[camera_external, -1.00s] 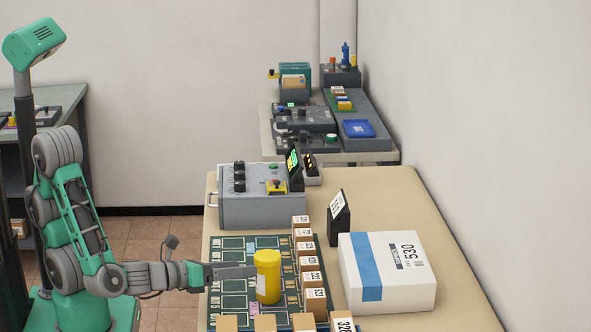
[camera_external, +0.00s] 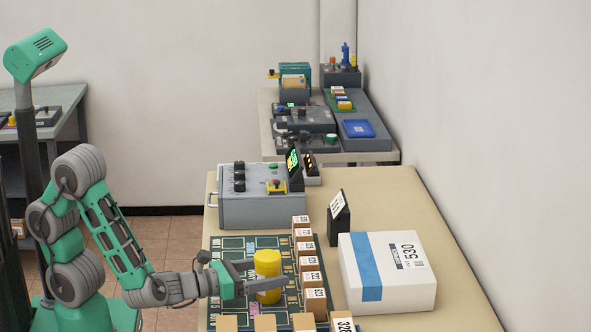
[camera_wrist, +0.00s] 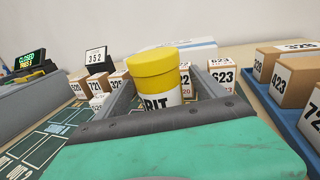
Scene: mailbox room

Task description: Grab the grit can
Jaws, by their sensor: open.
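The grit can (camera_external: 267,263) is a yellow cylinder with a lid, upright on the dark green board (camera_external: 232,243) on the table. In the wrist view the grit can (camera_wrist: 154,76) shows a white label reading "RIT", its lower part hidden behind my gripper's body. My gripper (camera_external: 266,275) is open, with one finger on each side of the can. In the wrist view the fingers of my gripper (camera_wrist: 165,92) flank the can. I cannot tell whether either finger touches it.
Several numbered small boxes (camera_external: 308,264) line the board's right side, close to the can. More boxes stand along the front. A white box with a blue stripe (camera_external: 388,272) lies to the right. A grey control box (camera_external: 262,209) stands behind the board.

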